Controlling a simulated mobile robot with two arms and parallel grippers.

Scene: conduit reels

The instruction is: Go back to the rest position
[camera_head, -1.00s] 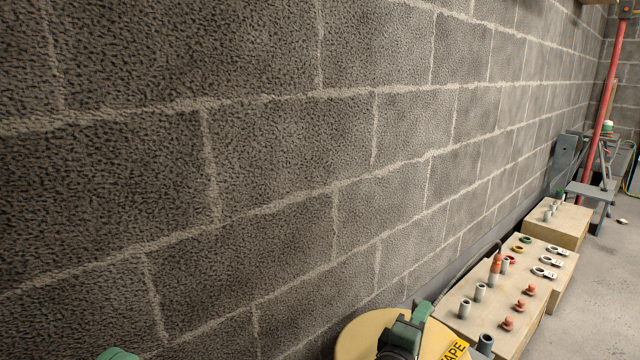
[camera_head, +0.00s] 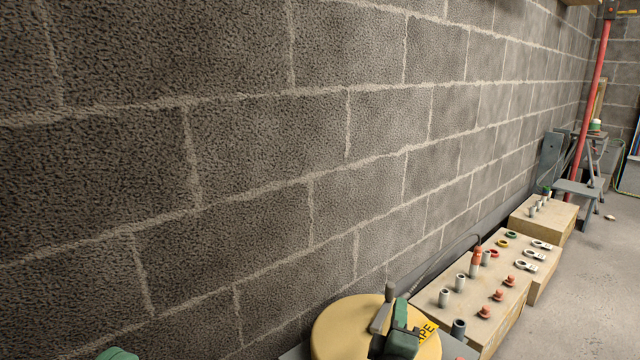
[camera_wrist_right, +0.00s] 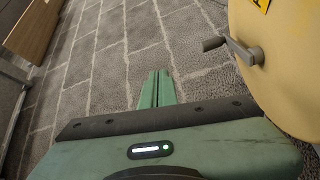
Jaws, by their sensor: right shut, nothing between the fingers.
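My right gripper (camera_head: 402,308) is green and sits in front of the yellow reel at the bottom of the head view. In the right wrist view its two green fingers (camera_wrist_right: 157,88) lie together, empty, pointing at the block wall. The yellow reel (camera_head: 345,325) has a grey crank handle (camera_head: 383,316). The reel and its crank (camera_wrist_right: 235,48) also show at the right of the wrist view, apart from the fingers. A small green part of my left arm (camera_head: 117,354) shows at the bottom left edge; its fingers are hidden.
A wooden bench (camera_head: 440,318) with grey sleeves, red knobs and rings runs along the wall to the right. Another wooden box (camera_head: 545,220) stands beyond it, near a grey step stool (camera_head: 580,190) and a red pole (camera_head: 590,100).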

